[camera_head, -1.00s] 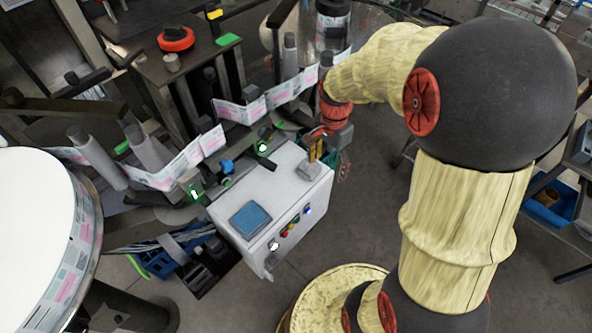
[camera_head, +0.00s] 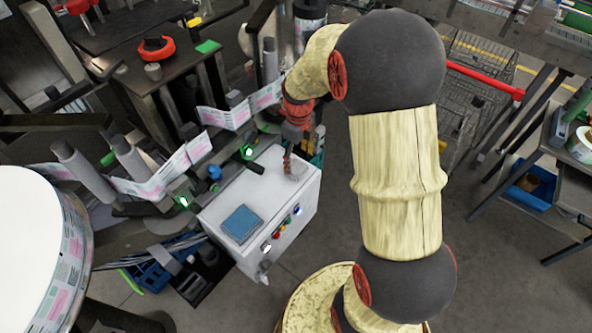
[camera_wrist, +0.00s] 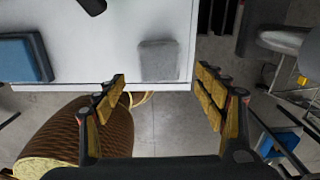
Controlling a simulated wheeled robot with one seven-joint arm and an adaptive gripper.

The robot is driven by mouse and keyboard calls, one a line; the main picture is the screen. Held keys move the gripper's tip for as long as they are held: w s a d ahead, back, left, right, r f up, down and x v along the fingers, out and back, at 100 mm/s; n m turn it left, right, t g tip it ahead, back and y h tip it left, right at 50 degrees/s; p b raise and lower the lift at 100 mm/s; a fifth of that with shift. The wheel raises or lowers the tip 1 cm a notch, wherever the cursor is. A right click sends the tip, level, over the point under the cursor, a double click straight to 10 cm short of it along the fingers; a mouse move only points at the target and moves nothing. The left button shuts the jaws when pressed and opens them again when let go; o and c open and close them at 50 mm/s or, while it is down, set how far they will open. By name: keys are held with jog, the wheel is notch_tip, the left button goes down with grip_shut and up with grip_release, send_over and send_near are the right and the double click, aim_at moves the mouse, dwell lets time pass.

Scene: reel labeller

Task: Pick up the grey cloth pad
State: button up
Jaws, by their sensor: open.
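The grey cloth pad (camera_wrist: 158,61) lies flat on the white top of a control box (camera_wrist: 110,45), near its edge, in the wrist view. In the head view the pad (camera_head: 297,171) is at the far right corner of the box top, partly hidden by a finger. My gripper (camera_wrist: 162,82) is open in the wrist view, its two yellow-padded fingers apart, with the pad beyond and between the tips. Nothing is held. In the head view my gripper (camera_head: 301,152) is over that corner and partly hidden by my arm.
Lit buttons (camera_head: 281,234) line the box's front. The label web (camera_head: 160,182) and rollers run behind it. A blue bin (camera_head: 530,185) stands on a rack at the right.

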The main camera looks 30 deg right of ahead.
aim_at(296, 167)
jog(key=f, duration=0.4)
jog(key=f+b, duration=0.1)
jog(key=shift+w+a+f, duration=0.2)
jog(key=shift+w+f, duration=0.15)
jog(key=shift+f, duration=0.05)
jog(key=shift+c, duration=1.3)
jog(key=c, duration=0.7)
jog(key=shift+c, duration=0.8)
